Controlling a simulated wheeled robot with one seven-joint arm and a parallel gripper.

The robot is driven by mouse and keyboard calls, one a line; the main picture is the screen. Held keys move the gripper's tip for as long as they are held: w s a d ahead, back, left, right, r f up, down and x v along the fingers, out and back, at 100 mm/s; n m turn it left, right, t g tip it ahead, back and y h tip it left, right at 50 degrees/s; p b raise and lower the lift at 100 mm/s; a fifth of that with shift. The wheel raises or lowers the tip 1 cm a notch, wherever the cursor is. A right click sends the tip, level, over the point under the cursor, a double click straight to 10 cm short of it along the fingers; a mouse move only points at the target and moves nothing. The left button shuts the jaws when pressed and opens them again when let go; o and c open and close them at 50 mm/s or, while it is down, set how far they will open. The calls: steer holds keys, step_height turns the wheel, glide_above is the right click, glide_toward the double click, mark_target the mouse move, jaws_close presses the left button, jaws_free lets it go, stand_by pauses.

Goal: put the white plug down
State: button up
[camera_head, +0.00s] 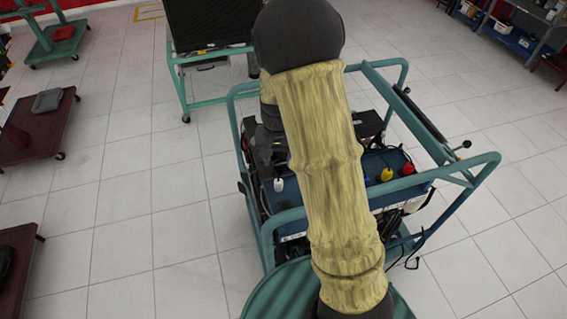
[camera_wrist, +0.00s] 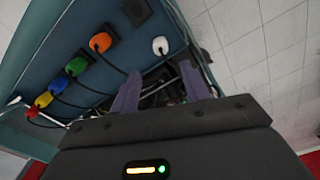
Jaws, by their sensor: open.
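The white plug (camera_wrist: 160,45) is at the end of the blue panel (camera_wrist: 62,25) in the wrist view, just beyond my fingertips. In the head view the white plug (camera_head: 279,185) shows left of my arm, at the panel's left end. My gripper (camera_wrist: 160,72) is open, its two fingers apart with no plug between them. The white plug looks clear of both fingers. Whether it sits in a socket or only rests there I cannot tell. In the head view my arm hides the middle of the panel.
Orange (camera_wrist: 100,42), blue (camera_wrist: 88,57), yellow (camera_wrist: 58,84) and other coloured plugs with black cables line the panel. A green tube frame (camera_head: 440,180) surrounds the engine trainer. Dark parts and cables lie below my fingers. Tiled floor (camera_head: 160,235) is clear to the left.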

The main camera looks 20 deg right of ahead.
steer(key=s+r+n+t, duration=0.2)
steer(key=s+r+n, duration=0.2)
steer(key=s+r, duration=0.4)
steer(key=s, duration=0.6)
steer(key=shift+r+t, duration=0.15)
steer(key=shift+t, duration=0.15)
steer(key=shift+d, duration=0.1)
